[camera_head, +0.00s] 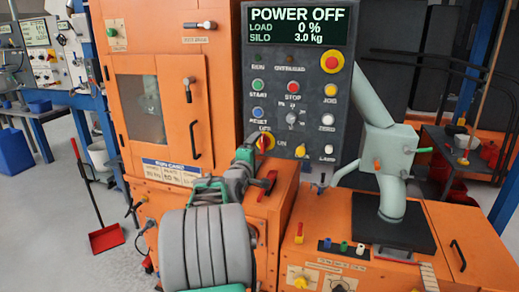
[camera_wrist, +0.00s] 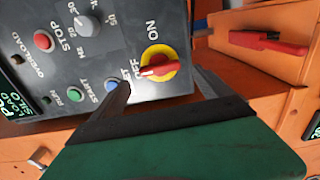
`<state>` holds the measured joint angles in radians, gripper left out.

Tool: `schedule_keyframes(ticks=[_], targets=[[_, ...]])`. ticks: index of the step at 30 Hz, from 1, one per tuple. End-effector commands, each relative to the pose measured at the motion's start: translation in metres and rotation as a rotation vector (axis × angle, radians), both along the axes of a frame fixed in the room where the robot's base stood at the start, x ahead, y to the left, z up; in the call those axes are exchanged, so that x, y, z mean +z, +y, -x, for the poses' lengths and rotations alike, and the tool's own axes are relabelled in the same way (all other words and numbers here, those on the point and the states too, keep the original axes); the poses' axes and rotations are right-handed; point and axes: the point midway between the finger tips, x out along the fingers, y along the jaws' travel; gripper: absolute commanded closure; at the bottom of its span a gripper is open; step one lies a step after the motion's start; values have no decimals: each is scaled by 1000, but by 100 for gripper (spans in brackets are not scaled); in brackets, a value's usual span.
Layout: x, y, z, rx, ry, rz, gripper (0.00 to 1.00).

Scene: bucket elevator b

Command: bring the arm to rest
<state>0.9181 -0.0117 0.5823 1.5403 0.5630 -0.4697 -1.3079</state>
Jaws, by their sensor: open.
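My gripper (camera_head: 258,150) is in front of the lower left of the dark control panel (camera_head: 296,90), close to the red and yellow power switch (camera_head: 266,142). In the wrist view my gripper (camera_wrist: 167,84) is open, with one dark finger on each side below the switch (camera_wrist: 157,68). Nothing is between the fingers. The switch appears just beyond the fingertips; I cannot tell whether they touch it. The panel's display (camera_head: 298,26) reads POWER OFF, load 0 %, silo 3.0 kg. My arm is bent in front of the orange machine.
An orange cabinet (camera_head: 195,100) with a windowed door stands left of the panel. A red handle (camera_wrist: 268,42) lies right of the fingers in the wrist view. A pale green spout (camera_head: 392,150) stands at the right. A red dustpan (camera_head: 105,238) is on the open floor at left.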

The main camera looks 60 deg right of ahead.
Motion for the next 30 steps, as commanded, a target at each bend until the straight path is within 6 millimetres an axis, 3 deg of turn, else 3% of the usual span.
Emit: schedule_keyframes(ticks=[3,6,18,21,23,26,30], targets=[[-1,23,3,3,0,1,11],[0,35,5,2,1,0,11],[-1,38,6,1,0,-1,11],[1,47,-5,24,-31,-35,11],[1,65,-25,65,-84,-97,11],[-5,120,-71,160,-208,-285,11],[-22,232,-124,271,-349,-628,11]])
